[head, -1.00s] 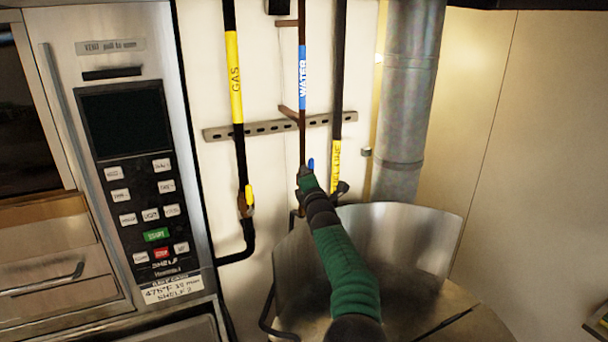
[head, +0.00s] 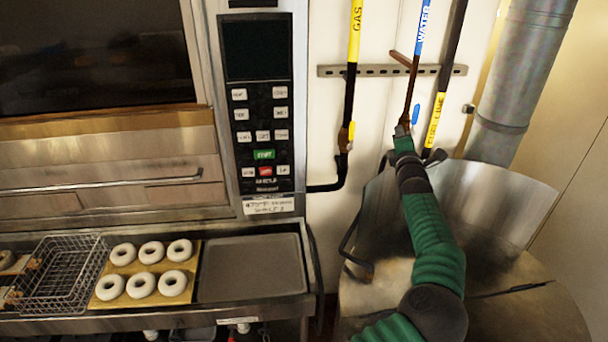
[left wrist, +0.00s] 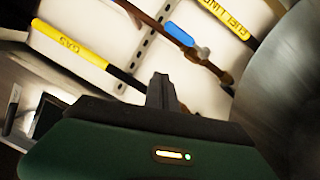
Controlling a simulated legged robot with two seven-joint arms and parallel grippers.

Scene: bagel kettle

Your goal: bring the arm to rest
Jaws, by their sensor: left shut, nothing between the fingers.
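My left arm reaches up from the bottom of the head view, in a green sleeve. My left gripper (head: 402,131) is in front of the wall pipes, just below the blue valve handle (head: 415,114) of the WATER pipe (head: 420,38). In the left wrist view its dark fingers (left wrist: 161,93) are together, with nothing between them. The blue handle (left wrist: 180,34) lies beyond the fingertips there, with a visible gap in the picture. My right gripper is in neither view.
The yellow-marked GAS pipe (head: 355,32) is left of the gripper, the FUEL LINE pipe (head: 435,118) right. A large metal kettle (head: 510,201) stands beneath the arm. An oven (head: 95,150) is left; below are a wire basket (head: 62,275), a board with several bagels (head: 152,252) and an empty tray (head: 250,268).

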